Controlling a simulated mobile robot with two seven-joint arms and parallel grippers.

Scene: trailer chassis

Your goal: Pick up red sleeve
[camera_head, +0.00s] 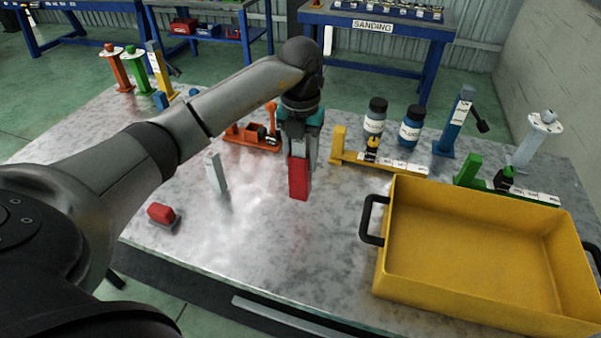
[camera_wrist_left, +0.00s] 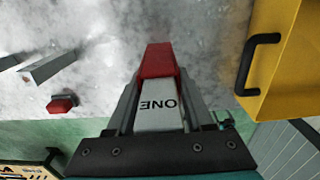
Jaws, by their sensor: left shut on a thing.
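The red sleeve (camera_head: 299,181) is an upright red block below my left gripper (camera_head: 299,158) in the head view. My left gripper is shut on its upper part. In the left wrist view, the red end of the sleeve (camera_wrist_left: 159,61) sticks out beyond the fingertips (camera_wrist_left: 157,88), and a white face marked "ONE" shows between the fingers. I cannot tell whether its lower end touches the table. My right gripper is not in view.
A yellow tray (camera_head: 382,265) with black handles stands at the right. An orange fixture (camera_head: 250,137) is behind the gripper. The table's front middle is clear.

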